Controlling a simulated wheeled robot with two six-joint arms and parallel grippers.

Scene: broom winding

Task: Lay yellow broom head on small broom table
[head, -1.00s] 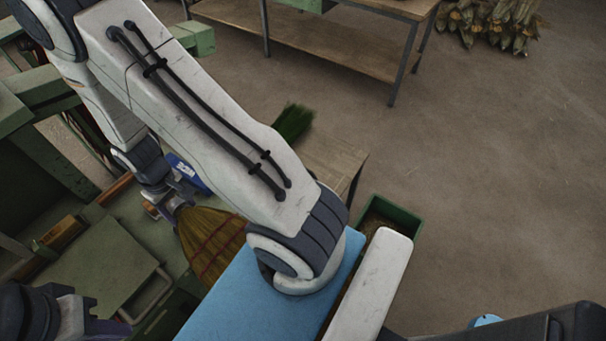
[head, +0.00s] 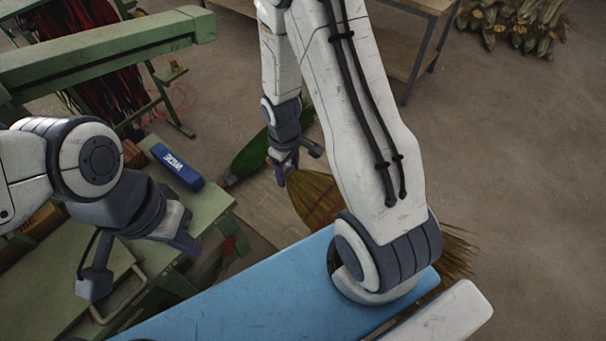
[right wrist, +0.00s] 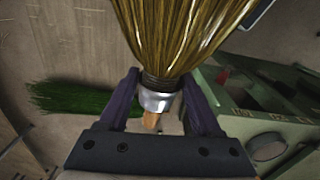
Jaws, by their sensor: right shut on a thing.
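The yellow broom head (head: 316,196) has straw bristles with red stitching. My right gripper (head: 296,163) is shut on its metal-collared neck, and the right wrist view shows the bristles (right wrist: 185,35) fanning away from the fingers (right wrist: 158,105). My right arm hides part of the broom in the head view. The small broom table (head: 262,208) is a pale wooden top below and beside the held broom. I cannot tell whether the broom touches it. A green broom head (head: 248,158) lies at its far side. My left gripper (head: 140,263) is open and empty at the left.
A green bench (head: 205,205) with a blue box (head: 177,167) stands left of the small table. A green machine beam (head: 120,55) crosses the upper left. Another wooden table (head: 405,60) and corn-like bundles (head: 512,22) are at the back. The floor at right is clear.

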